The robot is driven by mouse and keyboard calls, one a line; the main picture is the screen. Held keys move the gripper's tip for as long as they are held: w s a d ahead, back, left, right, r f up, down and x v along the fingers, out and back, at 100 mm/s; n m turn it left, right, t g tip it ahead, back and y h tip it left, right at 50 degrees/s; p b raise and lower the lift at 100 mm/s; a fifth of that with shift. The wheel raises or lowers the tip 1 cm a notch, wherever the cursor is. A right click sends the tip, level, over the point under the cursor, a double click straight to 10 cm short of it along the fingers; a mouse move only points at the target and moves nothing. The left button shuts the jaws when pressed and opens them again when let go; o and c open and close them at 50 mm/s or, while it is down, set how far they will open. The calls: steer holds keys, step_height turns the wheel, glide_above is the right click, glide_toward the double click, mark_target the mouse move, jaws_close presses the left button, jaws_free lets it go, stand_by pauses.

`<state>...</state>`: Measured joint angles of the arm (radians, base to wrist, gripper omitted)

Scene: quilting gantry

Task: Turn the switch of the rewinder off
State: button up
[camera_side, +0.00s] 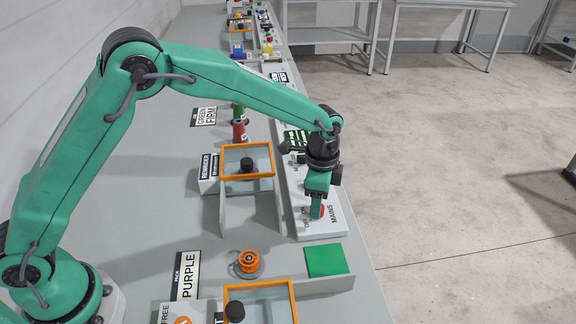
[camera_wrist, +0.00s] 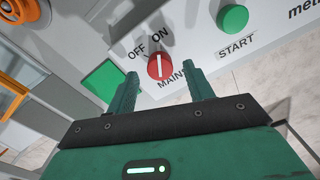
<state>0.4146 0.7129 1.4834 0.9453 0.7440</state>
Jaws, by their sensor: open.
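A red round switch (camera_wrist: 161,66) with a white line, marked OFF, ON and MAINS, shows in the wrist view. Its line points roughly towards ON. In the side view the red switch (camera_side: 321,211) is partly hidden by my gripper (camera_side: 316,207). In the wrist view my gripper (camera_wrist: 164,78) is open, with one finger on each side of the switch. I cannot tell whether the fingers touch it. The switch sits on a light grey panel (camera_side: 317,230). A sign reading REWINDER (camera_side: 206,167) stands to the left of it.
A green START button (camera_wrist: 233,18) is on the same panel. A green square (camera_side: 326,261) lies nearer the camera. An orange-framed clear box (camera_side: 248,146) and an orange spool (camera_side: 248,261) stand to the left. Open floor lies to the right.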

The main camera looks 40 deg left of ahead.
steer(key=shift+f, duration=1.2)
steer(key=shift+c, duration=0.2)
steer(key=c, duration=0.9)
steer(key=shift+c, duration=0.2)
steer(key=shift+n, duration=0.5)
steer(key=n, duration=1.1)
